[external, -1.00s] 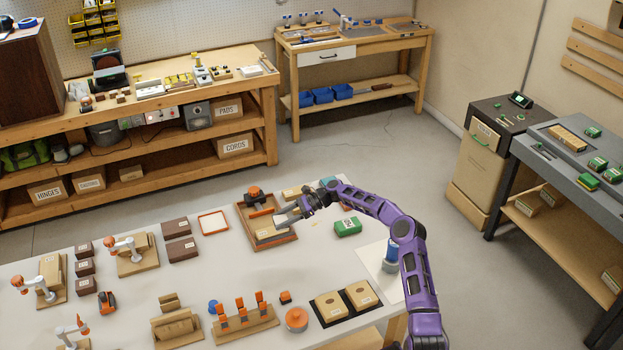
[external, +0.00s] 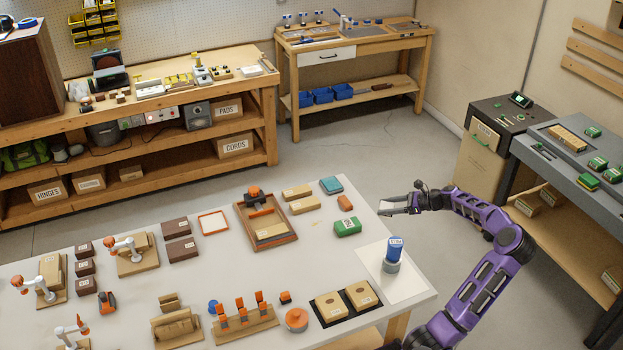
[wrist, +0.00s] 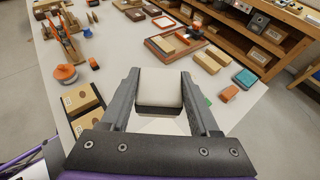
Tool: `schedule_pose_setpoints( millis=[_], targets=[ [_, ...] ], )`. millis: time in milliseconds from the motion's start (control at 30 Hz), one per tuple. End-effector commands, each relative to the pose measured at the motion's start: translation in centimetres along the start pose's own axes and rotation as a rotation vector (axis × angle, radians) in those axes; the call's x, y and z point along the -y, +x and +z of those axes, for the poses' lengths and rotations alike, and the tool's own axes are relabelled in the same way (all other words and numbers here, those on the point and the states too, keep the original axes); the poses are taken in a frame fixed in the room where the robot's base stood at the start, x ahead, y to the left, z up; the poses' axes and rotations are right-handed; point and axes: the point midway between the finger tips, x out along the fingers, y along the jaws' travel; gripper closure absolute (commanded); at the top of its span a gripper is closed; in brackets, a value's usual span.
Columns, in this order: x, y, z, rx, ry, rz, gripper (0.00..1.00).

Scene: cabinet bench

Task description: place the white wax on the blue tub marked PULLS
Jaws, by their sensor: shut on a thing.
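My gripper (external: 384,208) is shut on the white wax (wrist: 160,88), a pale block with a darker near side in the wrist view. In the external view the white wax (external: 393,207) shows between the fingers, held in the air beyond the right edge of the white table. Three small blue tubs, left (external: 305,99), middle (external: 323,95) and right (external: 342,91), stand on the lower shelf of the far wooden bench. I cannot read any marking on them, so I cannot tell which is marked PULLS.
The white table (external: 330,245) holds a brown tray (external: 292,238), a green box (external: 347,226) and a blue labelled cylinder (external: 395,248) on a grey base. A grey-topped bench (external: 560,165) stands at the right. Open floor (external: 370,150) lies between the table and the far bench.

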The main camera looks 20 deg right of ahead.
Motion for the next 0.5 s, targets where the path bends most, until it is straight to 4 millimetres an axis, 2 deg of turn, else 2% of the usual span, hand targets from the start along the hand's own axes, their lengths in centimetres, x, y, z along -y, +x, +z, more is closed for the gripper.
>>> schedule_pose_setpoints(
  millis=[33,100,233,367,500],
  targets=[
    [-0.4,-1.4,-0.5,-0.002,0.012,-0.023,0.96],
    [-0.9,-2.6,-1.1,-0.001,0.021,-0.047,0.96],
    [-1.6,-4.1,-1.9,0.0,0.035,-0.08,0.96],
    [-1.9,-4.7,-2.5,0.001,0.041,-0.094,0.96],
    [-2.0,-3.9,-4.8,0.004,0.044,-0.095,0.96]
  ],
)
